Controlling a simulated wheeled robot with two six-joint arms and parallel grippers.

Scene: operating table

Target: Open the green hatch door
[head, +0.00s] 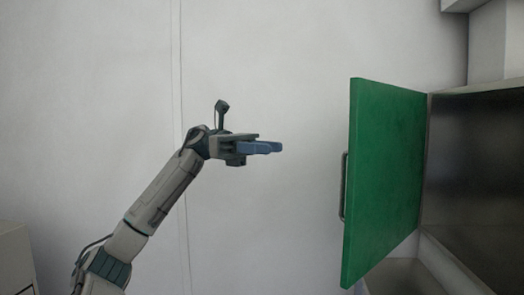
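The green hatch door (385,180) stands swung out at an angle on the right, with its right edge next to a dark metal wall. Its metal handle (343,186) sticks out past the door's left edge and is partly hidden by the door. My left gripper (277,147) is in mid-air left of the door, apart from the handle and a little higher in the picture. It points right and holds nothing that I can see. Its blue fingers overlap from this side, so their gap does not show. My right gripper is not in view.
The dark metal wall (475,180) lies right of the door, with a pale basin-like surface (400,278) below it. A pale box (15,260) stands at the lower left. The space between my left gripper and the door is clear.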

